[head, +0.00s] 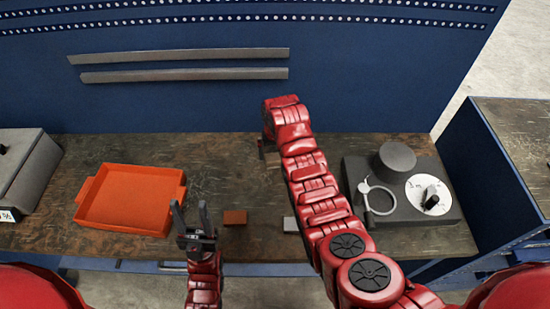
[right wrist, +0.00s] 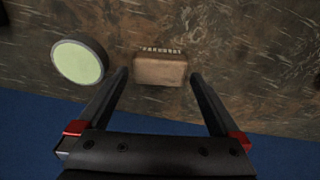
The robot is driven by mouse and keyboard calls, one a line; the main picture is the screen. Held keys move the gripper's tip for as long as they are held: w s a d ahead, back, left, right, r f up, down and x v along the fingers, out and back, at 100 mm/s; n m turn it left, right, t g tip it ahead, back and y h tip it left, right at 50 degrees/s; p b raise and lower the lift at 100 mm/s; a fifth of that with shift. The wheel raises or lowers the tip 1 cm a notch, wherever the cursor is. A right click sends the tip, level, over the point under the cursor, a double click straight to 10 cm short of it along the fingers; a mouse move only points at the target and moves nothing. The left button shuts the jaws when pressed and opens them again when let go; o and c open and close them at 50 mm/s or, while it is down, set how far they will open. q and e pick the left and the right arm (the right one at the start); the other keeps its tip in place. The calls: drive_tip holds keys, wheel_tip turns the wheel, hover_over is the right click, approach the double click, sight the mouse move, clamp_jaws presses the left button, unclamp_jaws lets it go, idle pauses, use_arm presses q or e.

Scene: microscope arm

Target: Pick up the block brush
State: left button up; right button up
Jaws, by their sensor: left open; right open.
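The block brush (right wrist: 160,70) shows in the right wrist view as a brown block with a row of pale bristles along its far edge. It lies on the worn tabletop. My right gripper (right wrist: 159,75) is open, with one finger on each side of the brush's near part and gaps showing beside it. I cannot tell whether the fingers are at its height. In the head view my right arm hides most of that spot. My left gripper (head: 190,207) is open and empty, at the table's front edge beside the orange tray.
The orange tray (head: 81,212) stands at left. A small brown block (head: 235,217) and a grey block (head: 290,224) lie near the front edge. A dark device with a dial (head: 427,194) stands right. A round pale-green-topped thing (right wrist: 79,62) lies left of the brush.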

sight(275, 157)
drive_tip(key=shift+w+f+p, duration=0.15)
drive_tip(key=shift+f+p, duration=0.2)
drive_tip(key=shift+f, duration=0.25)
drive_tip(key=shift+w+f, duration=0.2)
drive_tip(key=shift+f, duration=0.85)
drive_tip(key=c, duration=1.1)
drive_tip(key=shift+r, duration=0.2)
